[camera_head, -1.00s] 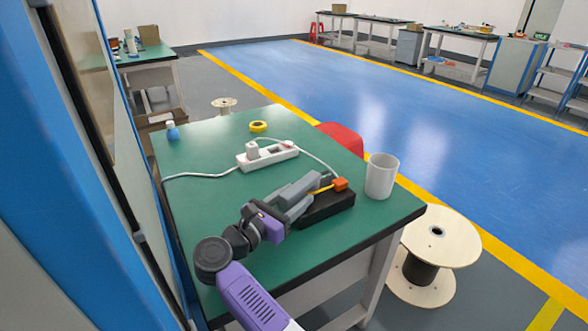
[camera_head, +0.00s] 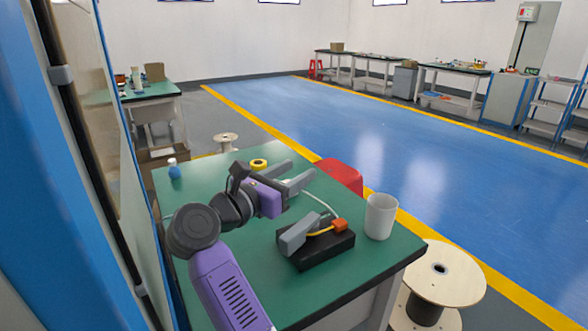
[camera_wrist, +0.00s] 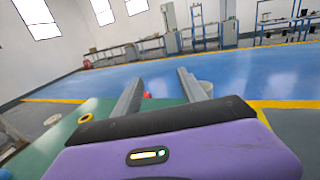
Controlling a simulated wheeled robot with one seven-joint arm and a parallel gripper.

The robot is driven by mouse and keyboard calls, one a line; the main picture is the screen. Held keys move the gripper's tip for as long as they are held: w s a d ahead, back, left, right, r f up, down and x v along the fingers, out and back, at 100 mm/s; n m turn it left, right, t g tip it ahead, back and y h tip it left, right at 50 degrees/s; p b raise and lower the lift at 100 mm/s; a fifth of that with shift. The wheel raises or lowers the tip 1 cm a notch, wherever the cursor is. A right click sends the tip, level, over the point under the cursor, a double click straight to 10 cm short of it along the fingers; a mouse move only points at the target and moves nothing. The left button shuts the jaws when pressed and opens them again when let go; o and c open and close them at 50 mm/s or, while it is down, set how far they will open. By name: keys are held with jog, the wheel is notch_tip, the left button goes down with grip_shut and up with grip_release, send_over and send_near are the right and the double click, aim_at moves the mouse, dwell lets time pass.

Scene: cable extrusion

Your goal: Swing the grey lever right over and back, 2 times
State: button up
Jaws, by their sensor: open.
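The grey lever (camera_head: 298,234) sits on a black box (camera_head: 326,250) near the front right of the green table in the head view. It lies tilted over the left part of the box. A yellow piece with an orange block (camera_head: 340,226) sits on the box beside it. My gripper (camera_head: 302,168) is above the table, behind and apart from the lever, with its fingers spread and nothing between them. The wrist view shows the two fingers (camera_wrist: 162,76) apart, facing the blue floor; the lever is not in that view.
A white cup (camera_head: 380,217) stands right of the box. Yellow tape (camera_head: 258,164) and a blue bottle (camera_head: 174,170) are at the back. A white cable (camera_head: 322,202) runs behind the box; my arm hides the power strip. A cable spool (camera_head: 438,275) stands off the table's right edge.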

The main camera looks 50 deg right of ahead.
jog(key=shift+r, duration=0.3)
